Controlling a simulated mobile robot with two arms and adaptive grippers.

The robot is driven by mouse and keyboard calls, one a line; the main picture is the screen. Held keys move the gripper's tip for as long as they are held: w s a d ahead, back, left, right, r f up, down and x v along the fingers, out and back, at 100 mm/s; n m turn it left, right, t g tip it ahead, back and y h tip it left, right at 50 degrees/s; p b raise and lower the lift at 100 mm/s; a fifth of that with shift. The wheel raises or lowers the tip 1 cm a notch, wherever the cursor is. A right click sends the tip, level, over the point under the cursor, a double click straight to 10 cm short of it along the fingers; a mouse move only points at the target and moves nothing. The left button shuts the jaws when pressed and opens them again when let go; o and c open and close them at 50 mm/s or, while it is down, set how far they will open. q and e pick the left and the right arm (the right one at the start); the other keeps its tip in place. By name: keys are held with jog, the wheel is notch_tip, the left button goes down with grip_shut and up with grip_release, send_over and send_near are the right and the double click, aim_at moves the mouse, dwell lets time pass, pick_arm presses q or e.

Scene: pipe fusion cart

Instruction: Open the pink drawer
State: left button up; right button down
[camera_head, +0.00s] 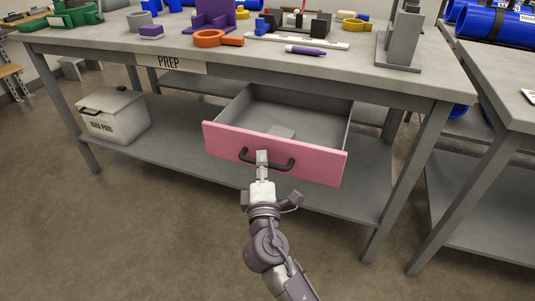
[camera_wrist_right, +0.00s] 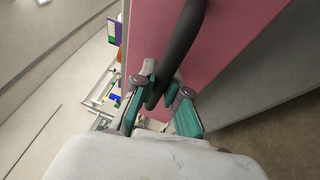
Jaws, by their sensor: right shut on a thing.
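The pink drawer (camera_head: 225,141) sits under the top of the grey prep table and is pulled well out, with its grey inside showing. A small grey piece lies in it. Its dark curved handle (camera_head: 285,166) is on the pink front. My right gripper (camera_head: 262,160) is at the handle's left part, shut on it. In the right wrist view the handle (camera_wrist_right: 181,45) runs down between the teal-padded fingers of the gripper (camera_wrist_right: 165,108), with the pink front (camera_wrist_right: 225,45) behind. My left gripper is not in view.
The prep table (camera_head: 350,60) carries an orange ring (camera_head: 210,39), a purple marker (camera_head: 305,51) and a grey stand (camera_head: 400,45). A lidded bin (camera_head: 115,118) stands on the lower shelf at left. Another table (camera_head: 500,90) stands at right. The floor before the drawer is clear.

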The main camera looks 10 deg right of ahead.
jog(key=shift+s+a, duration=0.2)
jog(key=shift+s, duration=0.1)
jog(key=c, duration=1.4)
grip_release()
jog(key=shift+c, duration=0.2)
jog(key=v, duration=1.2)
